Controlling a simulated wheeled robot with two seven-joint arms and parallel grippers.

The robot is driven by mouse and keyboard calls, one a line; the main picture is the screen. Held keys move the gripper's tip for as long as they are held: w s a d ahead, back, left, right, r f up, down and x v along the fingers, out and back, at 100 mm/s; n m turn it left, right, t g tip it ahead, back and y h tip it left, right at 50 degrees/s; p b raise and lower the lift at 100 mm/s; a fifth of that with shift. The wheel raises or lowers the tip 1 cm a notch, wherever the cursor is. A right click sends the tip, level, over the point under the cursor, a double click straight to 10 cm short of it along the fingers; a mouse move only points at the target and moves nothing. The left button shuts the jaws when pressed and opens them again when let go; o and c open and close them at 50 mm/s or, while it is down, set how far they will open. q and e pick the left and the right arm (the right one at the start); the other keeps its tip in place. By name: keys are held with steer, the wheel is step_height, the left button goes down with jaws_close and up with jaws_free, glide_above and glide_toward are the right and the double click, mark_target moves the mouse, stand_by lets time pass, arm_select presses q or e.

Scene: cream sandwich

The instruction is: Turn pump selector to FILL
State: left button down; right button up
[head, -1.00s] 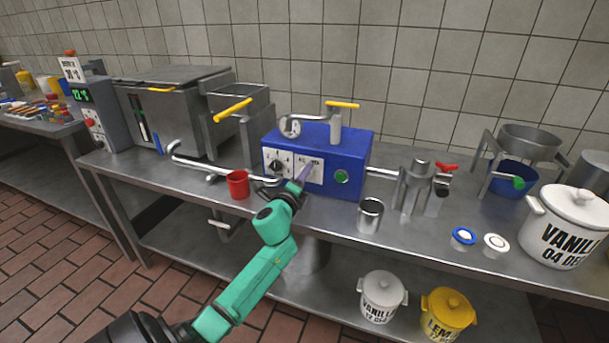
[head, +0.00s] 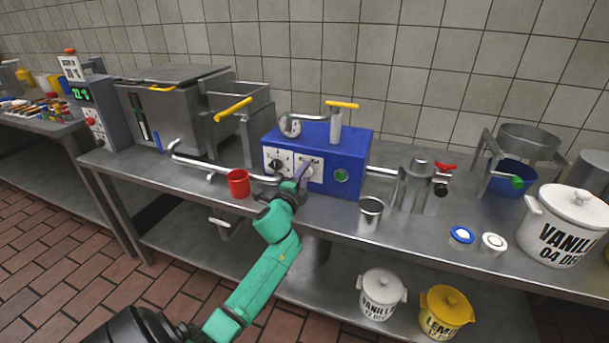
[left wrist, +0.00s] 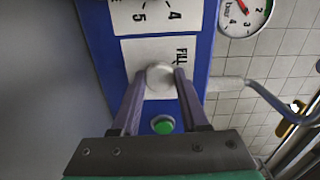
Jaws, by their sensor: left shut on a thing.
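The blue pump box (head: 350,150) stands on the steel bench, with two white dial plates and a green button (head: 341,175) on its front. In the left wrist view, the pump selector (left wrist: 160,78) is a round pale knob on a white plate marked FILL (left wrist: 182,50). My left gripper (left wrist: 160,82) is shut on this knob, one finger on each side. In the head view, my left gripper (head: 299,174) reaches the right-hand plate and hides the knob. I cannot tell where the knob points. My right gripper is not in view.
A red cup (head: 238,184) stands left of my left gripper, near a bent steel pipe. A steel cup (head: 370,214) stands to the right at the bench front. A pressure gauge (head: 291,126) and a yellow-handled lever (head: 341,104) are on the box top.

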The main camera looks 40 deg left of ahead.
arm_select(q)
steer(key=shift+f, duration=0.1)
steer(key=shift+c, duration=2.1)
jaws_free()
steer(key=shift+s, duration=0.1)
steer(key=v, duration=1.4)
steer(key=shift+s, duration=0.2)
steer(key=shift+d, duration=0.15)
